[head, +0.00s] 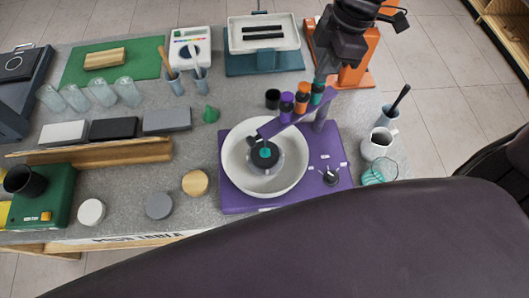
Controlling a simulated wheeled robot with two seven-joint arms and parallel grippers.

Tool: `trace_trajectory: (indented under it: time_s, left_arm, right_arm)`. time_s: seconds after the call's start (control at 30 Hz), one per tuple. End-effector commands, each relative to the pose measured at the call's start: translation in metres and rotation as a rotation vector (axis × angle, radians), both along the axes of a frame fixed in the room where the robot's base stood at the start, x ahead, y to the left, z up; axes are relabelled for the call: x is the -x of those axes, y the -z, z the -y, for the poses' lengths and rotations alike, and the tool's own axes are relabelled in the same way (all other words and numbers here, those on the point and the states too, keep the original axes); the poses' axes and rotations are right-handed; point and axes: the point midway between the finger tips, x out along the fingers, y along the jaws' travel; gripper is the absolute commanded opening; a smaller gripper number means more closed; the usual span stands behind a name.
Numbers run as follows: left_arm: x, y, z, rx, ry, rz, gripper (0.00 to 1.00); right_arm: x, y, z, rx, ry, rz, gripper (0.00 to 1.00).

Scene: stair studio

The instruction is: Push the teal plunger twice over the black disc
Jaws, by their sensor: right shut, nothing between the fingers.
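The purple dispenser (227,193) stands on the table with a white bowl (232,166) on it. The black disc (264,161) sits inside the bowl and bears a teal spot (265,152). A row of plungers runs along the purple arm behind the bowl: black (272,98), purple (287,102), orange (302,96) and the teal plunger (317,93) at the right end. My right gripper (321,77) points down just above the teal plunger, shut and empty; contact cannot be told. My left gripper is not in view.
An orange stand (355,76) is behind my right gripper. Glass jars (103,91), a wooden rail (95,152) and round pucks (159,205) lie to the left. My dark body part fills the foreground.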

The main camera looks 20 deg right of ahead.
Motion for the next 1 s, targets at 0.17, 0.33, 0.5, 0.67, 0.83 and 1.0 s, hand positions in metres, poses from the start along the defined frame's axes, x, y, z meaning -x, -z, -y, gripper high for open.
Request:
trace_trajectory:
  time_s: [0.17,0.33,0.5,0.67,0.83,1.0]
  left_arm:
    - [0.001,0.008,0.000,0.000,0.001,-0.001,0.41]
    - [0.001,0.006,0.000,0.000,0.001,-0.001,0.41]
    - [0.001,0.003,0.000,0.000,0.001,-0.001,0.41]
    - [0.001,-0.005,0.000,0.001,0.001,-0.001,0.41]
    - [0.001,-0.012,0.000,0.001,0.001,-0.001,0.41]
    - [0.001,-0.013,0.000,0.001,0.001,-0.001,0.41]
  right_arm:
    - [0.000,0.008,0.000,0.001,0.000,-0.001,0.00]
    - [0.001,0.007,0.000,0.001,0.000,-0.002,0.00]
    - [0.001,0.002,0.000,0.001,0.000,-0.002,0.00]
    - [0.000,-0.009,0.000,0.001,0.000,-0.001,0.00]
    - [0.000,-0.021,0.000,0.001,0.000,0.000,0.00]
    - [0.000,-0.022,0.000,0.001,0.000,-0.001,0.00]
